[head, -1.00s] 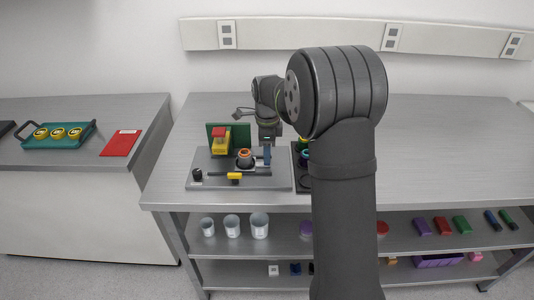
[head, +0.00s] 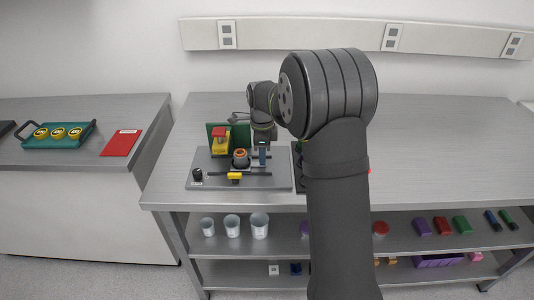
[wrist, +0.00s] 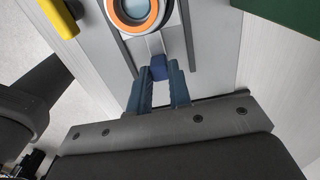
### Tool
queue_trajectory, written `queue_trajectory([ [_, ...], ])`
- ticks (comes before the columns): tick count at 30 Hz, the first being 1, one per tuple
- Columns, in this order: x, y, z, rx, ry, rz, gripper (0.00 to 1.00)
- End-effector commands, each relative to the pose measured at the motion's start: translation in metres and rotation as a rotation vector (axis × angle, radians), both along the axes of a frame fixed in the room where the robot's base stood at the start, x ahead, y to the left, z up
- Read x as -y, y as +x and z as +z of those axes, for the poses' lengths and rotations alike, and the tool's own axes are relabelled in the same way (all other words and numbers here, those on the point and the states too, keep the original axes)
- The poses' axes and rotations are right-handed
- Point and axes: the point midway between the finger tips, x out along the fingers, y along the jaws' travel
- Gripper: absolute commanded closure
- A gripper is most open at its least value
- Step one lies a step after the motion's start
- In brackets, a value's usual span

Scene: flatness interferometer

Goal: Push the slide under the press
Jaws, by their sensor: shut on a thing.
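The slide is a small carriage with an orange-ringed round holder (head: 240,155) on the grey base plate (head: 205,180). In the wrist view the orange ring (wrist: 141,14) surrounds a pale bluish disc, cut by the top edge. A short dark blue block (wrist: 158,68) is joined to it by a thin light strip. My gripper (wrist: 158,73) has its two blue fingers shut on this block. In the head view my gripper (head: 262,158) is low over the plate, right of the ring. The press (head: 221,141), red on top and yellow below, stands left of and behind the ring, against a green panel.
A yellow block (head: 234,178) on a dark bar lies at the plate's front, with a black knob (head: 197,174) to its left. A dark tray (head: 298,178) is right of the plate, partly hidden by my arm. The bench further right is clear.

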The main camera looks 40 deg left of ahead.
Motion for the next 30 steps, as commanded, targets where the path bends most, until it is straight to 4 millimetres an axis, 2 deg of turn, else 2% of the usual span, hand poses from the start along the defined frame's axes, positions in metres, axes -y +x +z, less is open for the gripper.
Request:
queue_trajectory([
  [3,-0.021,-0.021,0.0,-0.001,0.001,0.007,1.0],
  [8,-0.04,-0.04,0.0,0.0,0.001,0.004,1.0],
  [19,-0.046,-0.046,0.001,-0.002,0.005,0.003,1.0],
  [20,-0.046,-0.046,0.001,-0.002,0.005,0.003,0.76],
  [22,-0.045,-0.045,0.001,-0.002,0.005,0.002,0.62],
  [23,-0.045,-0.045,0.001,-0.001,0.004,0.002,0.6],
  [30,-0.044,-0.044,0.001,-0.001,0.002,0.002,0.6],
])
